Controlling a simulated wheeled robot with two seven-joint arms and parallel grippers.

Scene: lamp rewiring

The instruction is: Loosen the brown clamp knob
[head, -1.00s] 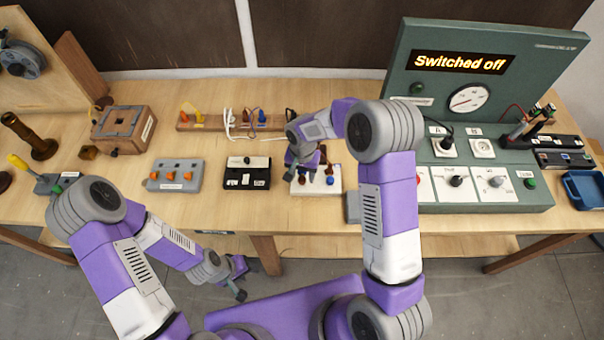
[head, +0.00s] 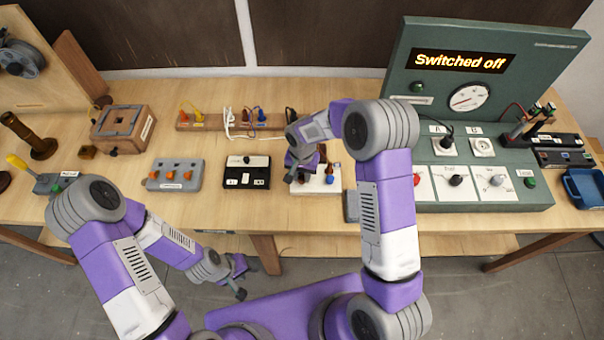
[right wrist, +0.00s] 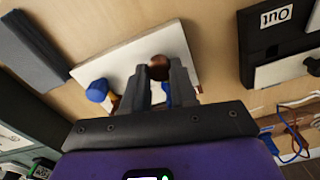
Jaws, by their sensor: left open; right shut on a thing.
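A white block (head: 318,189) lies on the bench under my right gripper. The brown clamp knob (right wrist: 158,67) stands on this block, which also shows in the right wrist view (right wrist: 185,50). My right gripper (right wrist: 160,75) is shut on the brown knob, with a finger on each side of it. In the head view my right gripper (head: 297,176) hides the knob. A blue knob (right wrist: 97,90) stands on the same block, apart from the fingers. Another blue part shows partly behind the fingers. My left gripper (head: 240,279) is open and empty, low in front of the bench.
A black and white block marked "Out" (right wrist: 277,45) stands beside the white block. A grey block with orange levers (head: 174,175) is further left. A green test panel (head: 480,120) reading "Switched off" stands at the right. A wooden rack with wires (head: 235,122) is behind.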

